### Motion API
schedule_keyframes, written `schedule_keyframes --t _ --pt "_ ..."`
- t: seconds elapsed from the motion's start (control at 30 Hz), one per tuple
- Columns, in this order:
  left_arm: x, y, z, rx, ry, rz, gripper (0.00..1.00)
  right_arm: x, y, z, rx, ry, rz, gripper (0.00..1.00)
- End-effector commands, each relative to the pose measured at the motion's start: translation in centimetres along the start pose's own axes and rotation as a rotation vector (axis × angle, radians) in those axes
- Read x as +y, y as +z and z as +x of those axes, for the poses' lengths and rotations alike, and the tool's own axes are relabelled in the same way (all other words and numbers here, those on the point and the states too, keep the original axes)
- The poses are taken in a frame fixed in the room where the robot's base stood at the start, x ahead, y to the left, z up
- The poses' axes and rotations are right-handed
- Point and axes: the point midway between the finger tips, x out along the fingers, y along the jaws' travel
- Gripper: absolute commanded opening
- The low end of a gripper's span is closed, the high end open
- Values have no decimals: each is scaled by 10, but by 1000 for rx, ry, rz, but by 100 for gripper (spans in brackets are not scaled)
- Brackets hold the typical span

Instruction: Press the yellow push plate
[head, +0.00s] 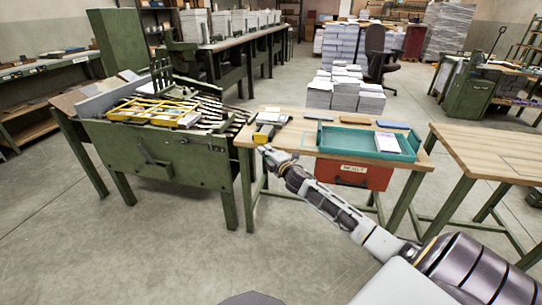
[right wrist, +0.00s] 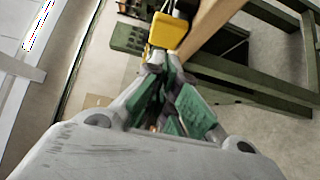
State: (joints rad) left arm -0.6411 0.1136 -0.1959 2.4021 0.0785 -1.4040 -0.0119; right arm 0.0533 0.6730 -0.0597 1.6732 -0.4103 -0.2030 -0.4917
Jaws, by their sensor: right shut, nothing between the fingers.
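The yellow push plate (head: 262,136) is at the left front corner of the wooden table, on a small dark device. In the right wrist view the yellow plate (right wrist: 167,32) is just beyond my fingertips. My right gripper (head: 265,150) is shut and empty, its tips just in front of and below the plate in the head view. In the right wrist view my right gripper (right wrist: 158,58) has its green-padded fingers together. The tips overlap the plate's near edge there, and I cannot tell whether they touch it. My left gripper is not in view.
The wooden table (head: 300,137) carries a teal tray (head: 348,150) with a white paper pad (head: 387,143). An orange-red drawer (head: 353,174) hangs beneath. A green machine bench (head: 165,150) stands close on the left. Another wooden table (head: 490,150) stands right. The floor in front is clear.

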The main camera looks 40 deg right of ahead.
Motion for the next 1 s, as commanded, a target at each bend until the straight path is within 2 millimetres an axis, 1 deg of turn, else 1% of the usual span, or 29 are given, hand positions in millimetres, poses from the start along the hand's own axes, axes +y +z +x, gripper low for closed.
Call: schedule_keyframes --t 0.1,0.3,0.6,0.73,1.0 --pt "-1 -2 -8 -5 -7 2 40 0 -1 -9 1 -1 1 0" --pt "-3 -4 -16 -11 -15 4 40 0 0 -23 1 -2 1 0" --pt "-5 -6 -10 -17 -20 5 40 0 0 -39 0 0 0 0" --pt "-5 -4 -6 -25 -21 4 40 0 0 -42 0 0 0 0" --pt "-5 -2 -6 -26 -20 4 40 0 0 -43 0 0 0 0"
